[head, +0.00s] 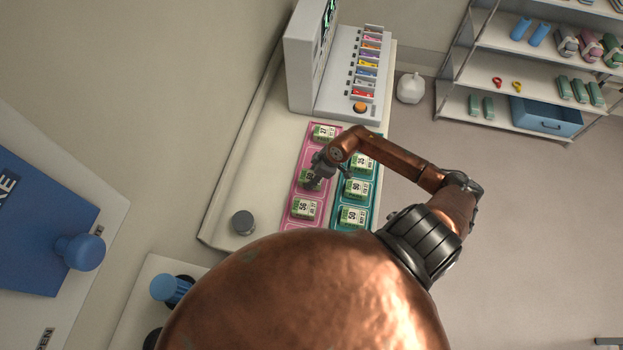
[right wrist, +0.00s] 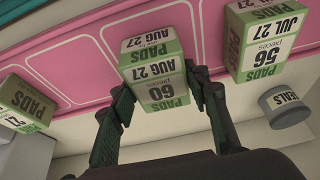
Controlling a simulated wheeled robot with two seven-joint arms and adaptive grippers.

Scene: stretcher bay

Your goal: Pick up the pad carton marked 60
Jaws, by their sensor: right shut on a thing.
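The pad carton marked 60 (right wrist: 158,82), white and green with "AUG 27" on it, is between the fingers of my right gripper (right wrist: 163,98) in the right wrist view. The gripper is shut on it, one finger against each side. In the head view my right gripper (head: 318,174) is over the pink tray, and it partly hides the carton (head: 309,181). I cannot tell whether the carton is clear of the pink tray (right wrist: 75,50). My left gripper is not in view.
The carton marked 56 (head: 303,208) and another carton (head: 323,133) stand on the pink tray, either side of the held one. A teal tray with several cartons (head: 352,216) lies to the right. A grey canister (head: 242,222) and a white machine (head: 345,85) share the bench.

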